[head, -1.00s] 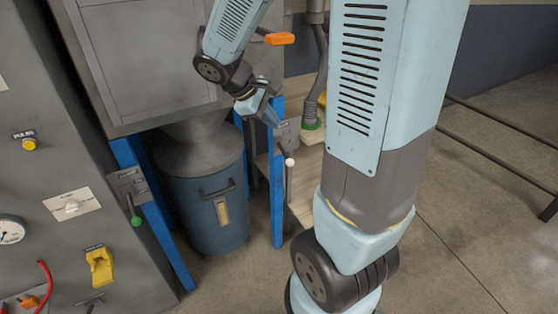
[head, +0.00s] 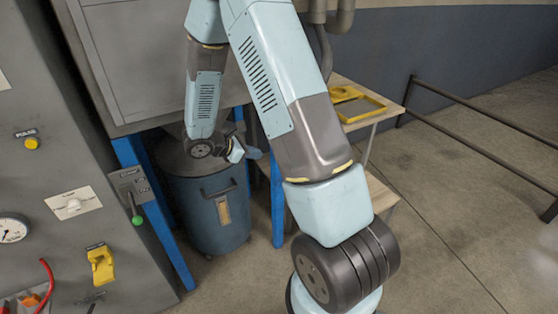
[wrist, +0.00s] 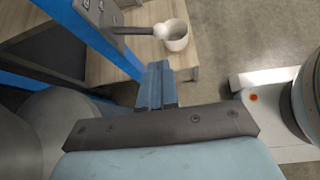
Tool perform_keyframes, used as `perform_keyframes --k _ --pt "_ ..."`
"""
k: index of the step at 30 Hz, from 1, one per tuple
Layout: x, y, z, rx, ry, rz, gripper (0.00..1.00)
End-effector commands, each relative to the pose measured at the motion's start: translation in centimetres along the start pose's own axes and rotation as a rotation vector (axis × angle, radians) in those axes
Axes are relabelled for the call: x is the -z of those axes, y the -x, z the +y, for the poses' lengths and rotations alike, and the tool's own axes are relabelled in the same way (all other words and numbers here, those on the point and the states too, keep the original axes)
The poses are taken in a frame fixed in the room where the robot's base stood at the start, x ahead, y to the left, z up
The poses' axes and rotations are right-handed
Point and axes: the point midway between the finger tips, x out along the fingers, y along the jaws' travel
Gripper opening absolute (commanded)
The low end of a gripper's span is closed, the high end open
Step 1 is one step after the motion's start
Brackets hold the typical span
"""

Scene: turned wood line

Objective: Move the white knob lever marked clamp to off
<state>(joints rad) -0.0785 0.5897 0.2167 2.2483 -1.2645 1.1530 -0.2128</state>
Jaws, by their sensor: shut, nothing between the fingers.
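The white knob lever (wrist: 160,30) shows at the top of the wrist view. Its dark rod runs sideways from a grey plate (wrist: 98,12) on the blue post (wrist: 118,52) to the white knob. Marks on the plate are too small to read. In the head view my arm hides the lever. My gripper (wrist: 155,70) is shut and empty. In the wrist view its fingertips show just below the knob, with a visible gap in the picture; the depth between them cannot be told. In the head view my gripper (head: 254,153) is beside the blue post, above the bin's right side.
A green-knobbed lever (head: 137,220) is on the left post, near a grey panel (head: 70,150). A blue bin (head: 210,215) stands between the posts. A pale pot (wrist: 176,42) is near the knob in the wrist view. Open floor (head: 450,230) lies right.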

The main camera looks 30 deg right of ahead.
Motion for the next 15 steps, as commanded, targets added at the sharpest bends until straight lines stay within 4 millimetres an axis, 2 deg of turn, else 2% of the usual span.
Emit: perform_keyframes --k 5,15 --pt "0.1 -1.4 0.0 0.0 0.008 -0.003 0.0" --pt "0.1 -7.1 0.0 0.003 0.006 -0.003 0.0"
